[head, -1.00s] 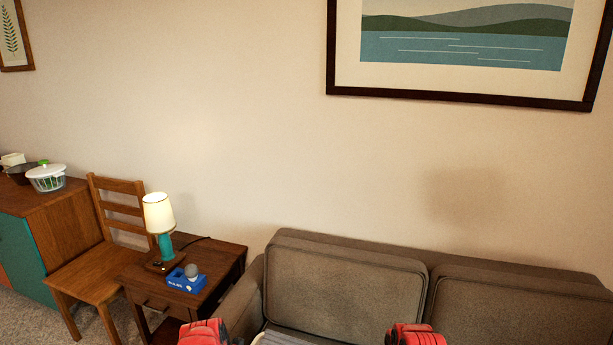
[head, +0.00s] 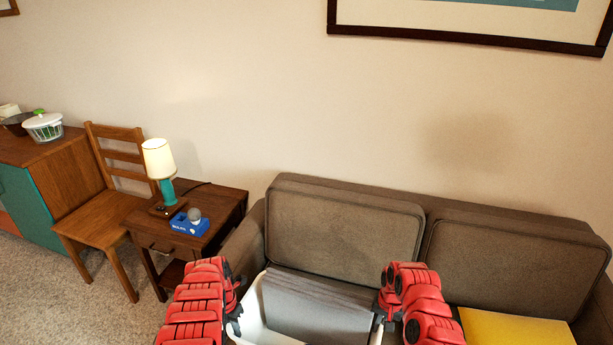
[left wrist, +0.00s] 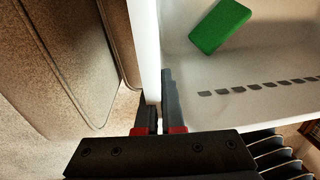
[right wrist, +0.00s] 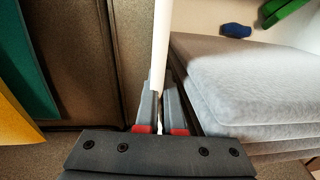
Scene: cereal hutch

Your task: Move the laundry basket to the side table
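The white laundry basket (head: 250,308) is at the bottom centre of the head view, in front of the sofa, with folded grey cloth (head: 315,305) in it. My left gripper (head: 236,318) has one finger on each side of a basket wall (left wrist: 146,50), and shuts on it. My right gripper (head: 386,312) likewise pinches the opposite wall (right wrist: 162,40). A green block (left wrist: 220,26) lies inside the basket. The brown wooden side table (head: 222,222) stands left of the sofa. The basket's underside is hidden.
A lamp (head: 160,165) and a blue box (head: 188,224) with a grey ball stand on the side table. A wooden chair (head: 105,215) is left of it. The brown sofa (head: 340,225) lies ahead, with a yellow item (head: 515,328) on its seat. Carpet (head: 90,300) is clear at lower left.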

